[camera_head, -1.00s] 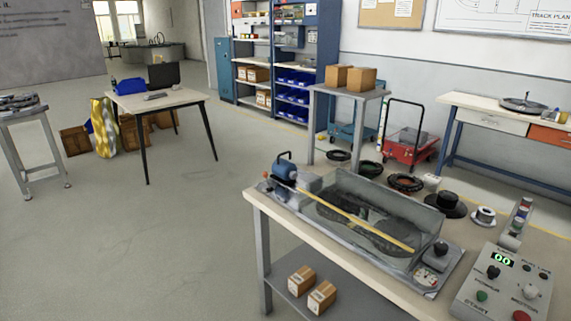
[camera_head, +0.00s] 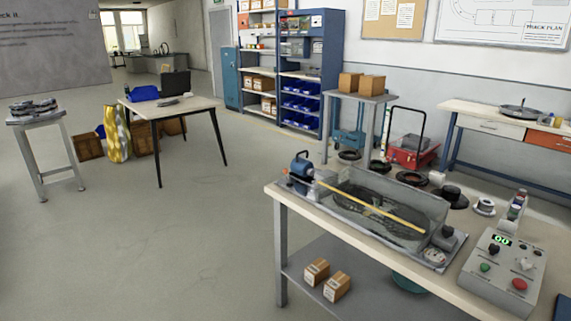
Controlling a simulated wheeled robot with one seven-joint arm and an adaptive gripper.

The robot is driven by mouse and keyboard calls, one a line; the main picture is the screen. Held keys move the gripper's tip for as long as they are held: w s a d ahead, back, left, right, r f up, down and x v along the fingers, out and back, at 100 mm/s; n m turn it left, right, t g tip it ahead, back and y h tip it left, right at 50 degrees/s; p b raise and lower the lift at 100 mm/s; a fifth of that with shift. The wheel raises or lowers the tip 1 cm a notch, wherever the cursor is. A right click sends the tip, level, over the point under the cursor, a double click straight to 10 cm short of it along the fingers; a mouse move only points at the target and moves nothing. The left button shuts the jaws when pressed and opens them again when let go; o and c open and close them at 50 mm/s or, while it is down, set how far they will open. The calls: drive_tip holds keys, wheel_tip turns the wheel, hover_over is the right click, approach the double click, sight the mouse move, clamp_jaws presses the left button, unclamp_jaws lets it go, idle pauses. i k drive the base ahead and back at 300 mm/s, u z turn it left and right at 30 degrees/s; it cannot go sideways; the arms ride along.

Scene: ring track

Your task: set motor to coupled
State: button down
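A grey control box (camera_head: 507,268) stands on the right end of the front bench. It has a lit green display (camera_head: 501,240) reading 00, a dark knob (camera_head: 493,249), a pale knob (camera_head: 526,264), a green button (camera_head: 485,267) and a red button (camera_head: 519,284). The small labels are hard to read now, and I cannot tell the knobs' settings. A ring track under a clear cover (camera_head: 385,205) lies left of the box, with a yellow bar (camera_head: 370,207) across it. A blue motor-like unit (camera_head: 301,168) stands at its left end. My gripper is not in view.
The wooden-topped bench (camera_head: 283,192) has a lower shelf with two cartons (camera_head: 337,288). Behind it are a small table with boxes (camera_head: 362,96), a red cart (camera_head: 411,152) and a blue shelving rack (camera_head: 303,75). Open floor (camera_head: 200,250) lies to the left.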

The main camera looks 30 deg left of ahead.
sight(302, 169)
drive_tip(key=u, duration=0.9)
drive_tip(key=i, duration=0.5)
drive_tip(key=u, duration=0.6)
drive_tip(key=i, duration=0.75)
drive_tip(key=z, duration=0.15)
